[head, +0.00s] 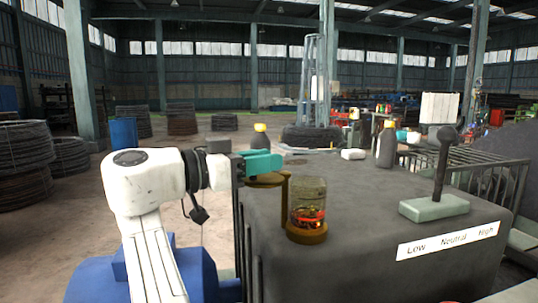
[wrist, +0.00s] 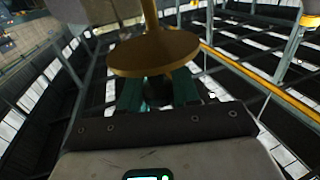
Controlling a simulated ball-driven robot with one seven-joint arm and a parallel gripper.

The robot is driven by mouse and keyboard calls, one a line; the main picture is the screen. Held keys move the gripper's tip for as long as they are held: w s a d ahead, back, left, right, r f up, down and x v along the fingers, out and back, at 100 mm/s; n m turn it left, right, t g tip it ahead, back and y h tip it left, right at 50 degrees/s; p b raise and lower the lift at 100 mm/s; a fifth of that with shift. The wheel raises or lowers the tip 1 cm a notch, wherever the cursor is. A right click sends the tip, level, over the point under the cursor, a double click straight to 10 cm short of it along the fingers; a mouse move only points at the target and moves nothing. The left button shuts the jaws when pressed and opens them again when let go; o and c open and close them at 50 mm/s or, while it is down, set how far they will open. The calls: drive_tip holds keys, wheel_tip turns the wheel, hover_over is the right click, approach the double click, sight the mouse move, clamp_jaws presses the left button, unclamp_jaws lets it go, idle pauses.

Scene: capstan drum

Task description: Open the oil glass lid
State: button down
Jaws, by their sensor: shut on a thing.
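The oil glass (head: 308,203) stands upright on the dark cabinet top, a clear jar with red-orange contents on a brass base. Its round brass lid (head: 265,181) is out to the left of the glass, level near its top and joined to a thin brass post (head: 285,203) beside it. My gripper (head: 264,164) with teal fingers is at the lid, shut on it. The wrist view shows the lid (wrist: 153,52) as a brass disc in front of the teal fingers (wrist: 158,88); the exact contact is hidden behind the disc.
The cabinet top (head: 350,230) carries a lever on a pale green base (head: 434,207) at right, above a Low/Neutral/High label (head: 447,242). Yellow-capped bottles (head: 386,145) (head: 260,139) stand farther back. Open floor lies to the left.

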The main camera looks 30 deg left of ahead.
drive_tip(key=shift+w+r+h, duration=0.1)
drive_tip(key=shift+h, duration=0.2)
drive_tip(key=c, duration=0.9)
unclamp_jaws()
drive_tip(key=shift+o, duration=0.2)
drive_tip(key=b+v, duration=0.2)
drive_tip(key=v, duration=0.8)
drive_tip(key=shift+s+a, duration=0.25)
drive_tip(key=shift+s, duration=0.1)
